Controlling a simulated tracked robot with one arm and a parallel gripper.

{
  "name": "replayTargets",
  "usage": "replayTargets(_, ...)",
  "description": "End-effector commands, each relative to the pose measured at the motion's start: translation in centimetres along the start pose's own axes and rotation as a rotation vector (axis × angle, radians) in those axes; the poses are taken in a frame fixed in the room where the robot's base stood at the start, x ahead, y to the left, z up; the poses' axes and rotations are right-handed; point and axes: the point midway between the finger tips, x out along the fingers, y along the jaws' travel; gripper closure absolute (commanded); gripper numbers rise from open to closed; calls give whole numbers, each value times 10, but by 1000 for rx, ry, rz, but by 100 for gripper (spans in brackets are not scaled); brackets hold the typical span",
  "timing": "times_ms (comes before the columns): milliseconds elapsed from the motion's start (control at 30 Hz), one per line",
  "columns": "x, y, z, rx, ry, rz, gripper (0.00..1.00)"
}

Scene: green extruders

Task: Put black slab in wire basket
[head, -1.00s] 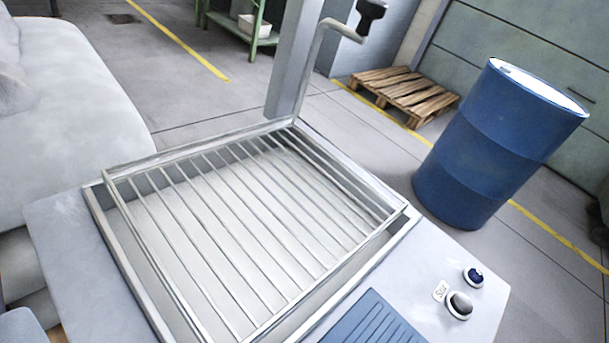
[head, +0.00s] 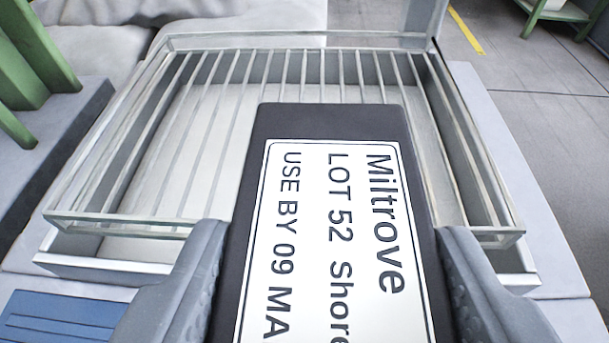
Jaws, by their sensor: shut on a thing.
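The black slab (head: 330,122) carries a large white label with printed text and fills the lower middle of the head view. My gripper (head: 330,265) is shut on it, one grey finger on each long side. The wire basket (head: 200,150) is a wide, shallow rack of metal bars in a light frame, seen beyond the slab. The slab's far end overlaps the basket's middle and right part in the picture and hides some bars. I cannot tell how high the slab is above the basket. The slab's near end is cut off by the picture's bottom edge.
A blue ribbed panel (head: 60,318) lies at the lower left on the pale worktop (head: 540,225). Green bars (head: 35,60) stand at the upper left. A large pale covered shape (head: 200,15) is behind the basket. Open floor (head: 540,90) shows at the right.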

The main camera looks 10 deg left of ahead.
Motion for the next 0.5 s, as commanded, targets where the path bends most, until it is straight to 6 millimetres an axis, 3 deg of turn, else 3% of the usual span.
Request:
replayTargets(167, -10, 5, 9, 2, 2, 3, 78)
replayTargets(500, 35, -14, -3, 5, 3, 14, 78)
